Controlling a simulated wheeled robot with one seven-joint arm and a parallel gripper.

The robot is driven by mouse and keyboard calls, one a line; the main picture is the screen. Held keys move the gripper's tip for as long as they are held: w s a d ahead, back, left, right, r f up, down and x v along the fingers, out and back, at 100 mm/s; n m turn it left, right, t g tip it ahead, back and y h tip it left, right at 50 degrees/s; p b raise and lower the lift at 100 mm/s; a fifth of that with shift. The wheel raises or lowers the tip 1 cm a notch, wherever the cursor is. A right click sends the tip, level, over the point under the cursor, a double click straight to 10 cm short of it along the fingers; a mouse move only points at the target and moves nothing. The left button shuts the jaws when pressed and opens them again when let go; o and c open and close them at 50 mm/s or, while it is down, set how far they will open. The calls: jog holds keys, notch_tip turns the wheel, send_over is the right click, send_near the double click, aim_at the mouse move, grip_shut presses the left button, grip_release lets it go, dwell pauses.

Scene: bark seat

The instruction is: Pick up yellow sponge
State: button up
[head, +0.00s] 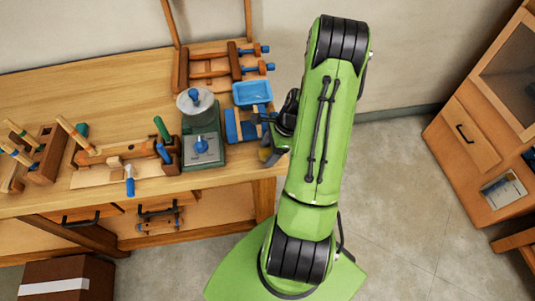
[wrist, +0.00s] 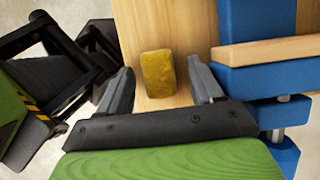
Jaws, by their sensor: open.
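The yellow sponge (wrist: 158,74) lies on the wooden bench top in the wrist view, close to the bench edge. My gripper (wrist: 164,82) is open, with one grey finger to the left of the sponge and the other to the right. Gaps show between the sponge and both fingers. In the head view a small yellowish patch of the sponge (head: 264,154) shows beside my gripper (head: 270,140), at the bench's right end. My arm and gripper hide much of that spot.
A blue clamp with wooden parts (wrist: 262,60) stands close to the right finger. In the head view, a blue tray (head: 252,93), a green scale (head: 203,142) and wooden tools share the bench (head: 110,98). A wooden cabinet (head: 480,135) stands at right, with open floor (head: 400,190) between.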

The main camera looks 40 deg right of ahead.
aim_at(270, 151)
jog(key=shift+r, duration=0.1)
jog(key=c, duration=1.1)
jog(key=shift+o, duration=0.2)
notch_tip(270, 151, up, 10)
jog(key=p, duration=0.2)
